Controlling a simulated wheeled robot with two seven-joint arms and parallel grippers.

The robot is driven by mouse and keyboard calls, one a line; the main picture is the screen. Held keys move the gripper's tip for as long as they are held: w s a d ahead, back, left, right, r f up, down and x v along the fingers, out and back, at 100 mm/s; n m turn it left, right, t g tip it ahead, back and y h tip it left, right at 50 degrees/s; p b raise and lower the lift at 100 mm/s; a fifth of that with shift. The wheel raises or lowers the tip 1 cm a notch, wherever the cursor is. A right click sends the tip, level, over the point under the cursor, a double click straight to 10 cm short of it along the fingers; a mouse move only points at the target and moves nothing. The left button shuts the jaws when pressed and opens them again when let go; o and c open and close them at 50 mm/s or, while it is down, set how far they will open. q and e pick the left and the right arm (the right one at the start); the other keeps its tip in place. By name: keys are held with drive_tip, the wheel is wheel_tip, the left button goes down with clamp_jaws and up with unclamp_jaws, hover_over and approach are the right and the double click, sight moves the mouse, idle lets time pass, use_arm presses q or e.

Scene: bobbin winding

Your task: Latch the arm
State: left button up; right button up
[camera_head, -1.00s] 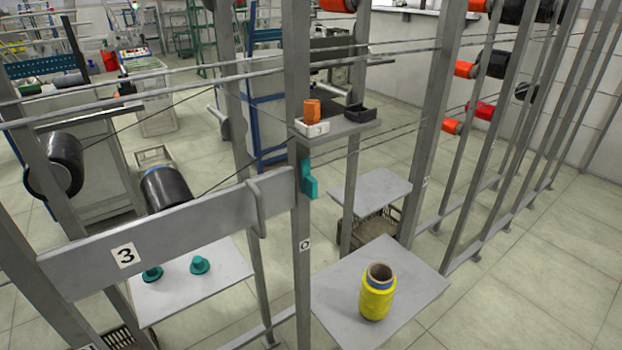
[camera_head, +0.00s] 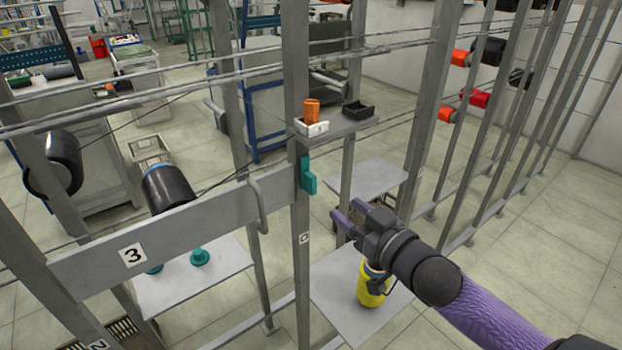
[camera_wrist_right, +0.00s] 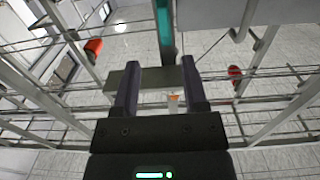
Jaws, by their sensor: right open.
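The grey arm (camera_head: 190,235) is a long flat bar marked 3 with an upright handle (camera_head: 262,205) near its right end. That end lies close to the grey post. A teal latch (camera_head: 308,177) sits on the post. My right gripper (camera_head: 347,214) is open and empty, to the right of the latch and apart from it. In the right wrist view, the latch (camera_wrist_right: 164,28) shows beyond the open fingers (camera_wrist_right: 160,70), with the handle (camera_wrist_right: 246,20) to its right. Whether the arm touches the latch I cannot tell. My left gripper is out of view.
A small shelf (camera_head: 345,127) on the post holds an orange spool (camera_head: 312,110) and a black tray (camera_head: 358,109). A yellow bobbin (camera_head: 370,288) stands on a grey plate (camera_head: 330,285) below my right gripper.

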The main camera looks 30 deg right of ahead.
sight(315, 182)
drive_tip(key=w, duration=0.3)
drive_tip(key=w+b, duration=0.1)
drive_tip(key=w, duration=0.1)
drive_tip(key=w+a, duration=0.1)
drive_tip(key=w, duration=0.2)
drive_tip(key=shift+w+r+b, duration=0.35)
drive_tip(key=shift+w, duration=0.6)
drive_tip(key=c, duration=0.7)
clamp_jaws()
